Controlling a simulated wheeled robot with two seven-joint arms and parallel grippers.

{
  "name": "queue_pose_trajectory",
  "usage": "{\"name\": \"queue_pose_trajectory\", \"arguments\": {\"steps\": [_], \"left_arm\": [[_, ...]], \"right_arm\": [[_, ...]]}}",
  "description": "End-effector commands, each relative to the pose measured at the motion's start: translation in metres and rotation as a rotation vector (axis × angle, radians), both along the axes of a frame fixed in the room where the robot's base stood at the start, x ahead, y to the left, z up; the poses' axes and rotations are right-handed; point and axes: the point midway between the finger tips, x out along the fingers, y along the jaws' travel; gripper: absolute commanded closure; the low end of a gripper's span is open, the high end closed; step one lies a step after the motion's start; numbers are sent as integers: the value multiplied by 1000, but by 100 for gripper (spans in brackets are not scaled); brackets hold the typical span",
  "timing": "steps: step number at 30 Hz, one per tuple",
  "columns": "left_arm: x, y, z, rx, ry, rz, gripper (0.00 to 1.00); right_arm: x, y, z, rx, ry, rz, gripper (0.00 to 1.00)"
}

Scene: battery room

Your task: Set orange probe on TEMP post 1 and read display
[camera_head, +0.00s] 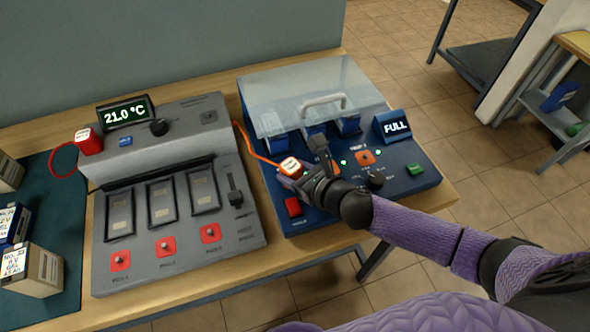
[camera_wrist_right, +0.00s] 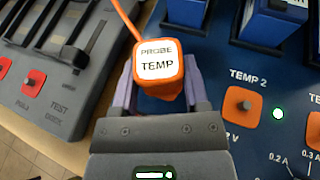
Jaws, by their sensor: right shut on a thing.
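My right gripper (camera_head: 300,177) is shut on the orange probe (camera_head: 291,167), over the left part of the blue panel (camera_head: 410,163). In the right wrist view the probe (camera_wrist_right: 158,68), labelled PROBE TEMP, sits between the fingers (camera_wrist_right: 158,90). TEMP post 1 does not show; I cannot tell whether the probe touches a post beneath it. The orange TEMP 2 post (camera_wrist_right: 242,105) is uncovered to the right of the probe. The display (camera_head: 125,113) on the grey tester reads 21.0 °C. My left gripper is not in view.
An orange cable (camera_head: 250,147) runs from the grey tester (camera_head: 180,255) to the probe. A clear cover (camera_head: 280,90) with a handle stands behind the posts. A FULL sign (camera_head: 394,126) is at the back right. A red probe (camera_head: 88,142) sits at the tester's left.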

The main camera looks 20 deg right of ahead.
Motion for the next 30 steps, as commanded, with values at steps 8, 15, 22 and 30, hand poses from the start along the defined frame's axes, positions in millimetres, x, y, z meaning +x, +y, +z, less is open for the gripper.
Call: {"name": "queue_pose_trajectory", "arguments": {"steps": [8, 15, 22, 30], "left_arm": [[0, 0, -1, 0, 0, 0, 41], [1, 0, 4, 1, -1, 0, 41], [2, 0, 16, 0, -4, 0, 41], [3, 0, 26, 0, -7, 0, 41]], "right_arm": [[0, 0, -1, 0, 0, 0, 27], [-7, -3, 3, -1, 2, 0, 27], [-29, -13, 13, 1, 1, 1, 27], [-55, -25, 24, -1, 2, 0, 27]]}}
